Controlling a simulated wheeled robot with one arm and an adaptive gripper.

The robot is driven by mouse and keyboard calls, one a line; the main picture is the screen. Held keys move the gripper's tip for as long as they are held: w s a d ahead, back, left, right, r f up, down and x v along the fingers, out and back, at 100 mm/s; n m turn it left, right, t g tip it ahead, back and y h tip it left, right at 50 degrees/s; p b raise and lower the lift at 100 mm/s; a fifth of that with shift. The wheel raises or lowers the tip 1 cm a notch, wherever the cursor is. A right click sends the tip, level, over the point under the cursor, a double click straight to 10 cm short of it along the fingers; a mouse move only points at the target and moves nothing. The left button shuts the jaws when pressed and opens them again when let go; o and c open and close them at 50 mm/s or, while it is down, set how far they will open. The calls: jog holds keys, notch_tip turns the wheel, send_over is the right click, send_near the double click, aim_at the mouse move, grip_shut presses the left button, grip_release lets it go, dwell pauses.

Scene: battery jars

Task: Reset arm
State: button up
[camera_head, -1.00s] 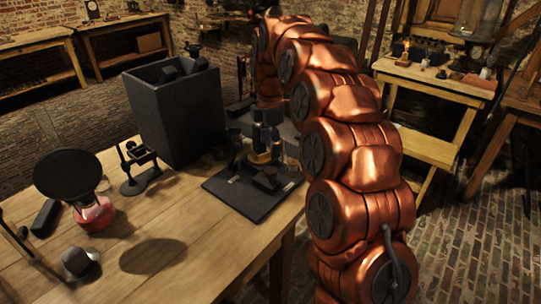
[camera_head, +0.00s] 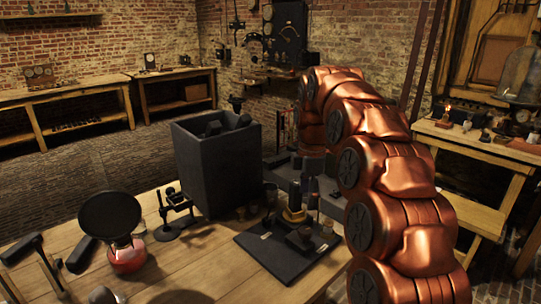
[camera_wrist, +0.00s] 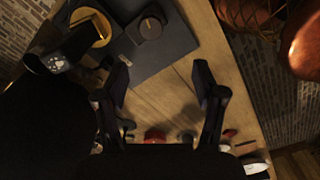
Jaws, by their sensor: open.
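My copper-coloured arm (camera_head: 385,165) arches up from the lower right of the head view and reaches over the far right part of the bench. My gripper (camera_wrist: 160,85) is open and empty in the wrist view, its two dark fingers apart above the wooden bench top. In the head view its fingers are hard to make out against dark objects. A black board (camera_head: 275,258) lies below that end of the arm, with a brass ring (camera_wrist: 92,28) and a dark knob (camera_wrist: 150,28) on it.
A tall dark box (camera_head: 207,170) holding dark pieces stands left of the board. A black pan (camera_head: 110,213) sits over a red burner (camera_head: 127,258). A small black stand (camera_head: 173,215) stands between them. A side table (camera_head: 480,150) is at right. Bare wood shows at front.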

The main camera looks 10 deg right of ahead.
jog(key=s+r+m+p, duration=0.35)
jog(key=s+m, duration=0.55)
jog(key=s, duration=1.1)
jog(key=s+f+m+p, duration=0.2)
jog(key=s+m, duration=0.2)
jog(key=s, duration=0.6)
jog(key=s+f+m+g+p, duration=0.1)
jog(key=s+m, duration=0.4)
jog(key=s, duration=0.6)
notch_tip(320, 180, down, 2)
jog(key=shift+d+f+g+p, duration=0.15)
jog(key=shift+d+g+p, duration=0.15)
jog(key=shift+p, duration=0.3)
jog(key=shift+c, duration=0.2)
